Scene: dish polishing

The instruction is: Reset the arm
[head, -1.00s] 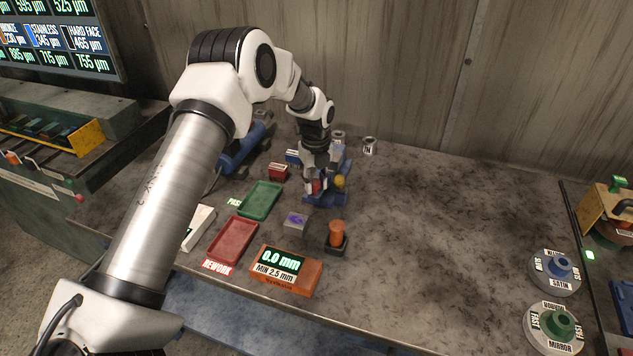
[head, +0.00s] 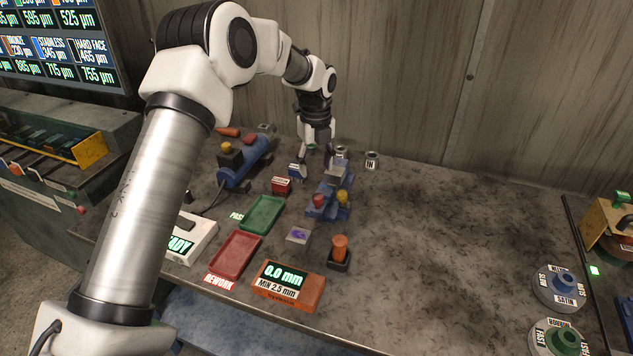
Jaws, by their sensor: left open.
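My left arm comes in from the left and reaches over the back of the bench (head: 440,230). My left gripper (head: 315,155) is open and points down, just behind a blue fixture (head: 322,208) with a red knob and a yellow knob. A grey block sits on top of that fixture. I see nothing held between the fingers. My right gripper is not in view.
A green tray (head: 262,214), a red tray (head: 235,256) and an orange gauge (head: 288,286) reading 0.0 mm lie at the front left. A blue tool (head: 243,165) lies behind them. Labelled discs (head: 559,289) stand at the right. The bench's right middle is clear.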

